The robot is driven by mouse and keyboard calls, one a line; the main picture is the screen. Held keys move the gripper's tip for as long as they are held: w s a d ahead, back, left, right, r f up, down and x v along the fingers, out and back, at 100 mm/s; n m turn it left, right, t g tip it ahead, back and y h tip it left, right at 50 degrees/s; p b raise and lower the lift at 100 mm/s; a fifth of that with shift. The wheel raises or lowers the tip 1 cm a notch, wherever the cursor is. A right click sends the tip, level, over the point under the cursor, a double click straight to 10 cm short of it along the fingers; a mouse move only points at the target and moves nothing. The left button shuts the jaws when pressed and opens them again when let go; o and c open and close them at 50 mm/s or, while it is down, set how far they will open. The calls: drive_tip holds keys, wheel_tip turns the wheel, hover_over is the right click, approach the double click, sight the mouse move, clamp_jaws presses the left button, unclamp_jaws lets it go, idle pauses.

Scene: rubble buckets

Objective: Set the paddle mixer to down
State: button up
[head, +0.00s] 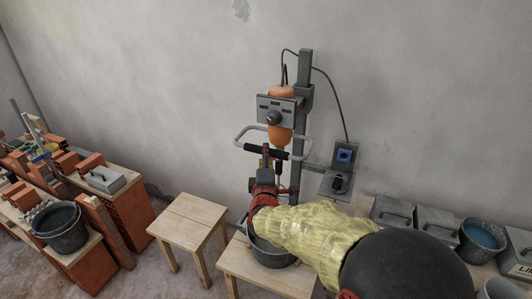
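The paddle mixer (280,137) hangs on an upright grey post against the wall. It has an orange body, a grey front plate with a dark round knob, and a looped metal handle (240,133) with a black grip along its front. My gripper (267,157) reaches up from below to the black grip, at or very near its middle. Whether its fingers are closed around the grip is too small to tell. My red wrist and yellow-sleeved arm hide the mixer's lower part. A dark bucket (270,257) stands below, partly hidden by my arm.
The bucket stands on a wooden stool (240,262); an empty stool (190,222) is left of it. A switch box (344,155) is on the wall. Grey lidded boxes (392,212) and a bucket (482,237) line the right. Bricks and another bucket (60,228) fill the left.

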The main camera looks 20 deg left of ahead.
drive_tip(key=shift+x, duration=1.5)
drive_tip(key=shift+c, duration=0.6)
clamp_jaws()
